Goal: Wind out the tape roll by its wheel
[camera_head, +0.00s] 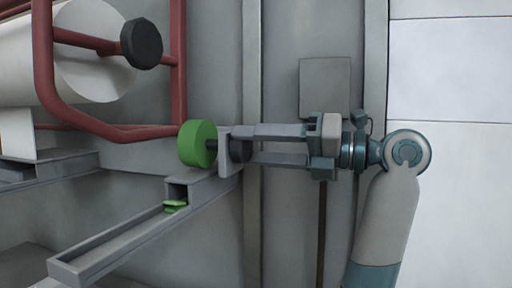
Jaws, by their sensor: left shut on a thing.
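A green roll (198,144), which looks like the tape roll, sits on a short dark axle at a grey upright bracket (224,153). A dark wheel (237,151) is on the other side of the bracket, partly hidden by my fingers. My left gripper (243,147) comes from the right, with one finger above and one below the wheel, shut on it. Small green pieces (175,206), perhaps tape, show at the mouth of the grey channel below the roll. My right gripper is not in view.
A long grey channel (120,237) slopes down to the lower left from the bracket. Red tube framing (110,134), a large white cylinder (90,60) and a dark round knob (141,44) fill the upper left. A grey box (325,80) is on the wall behind my gripper.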

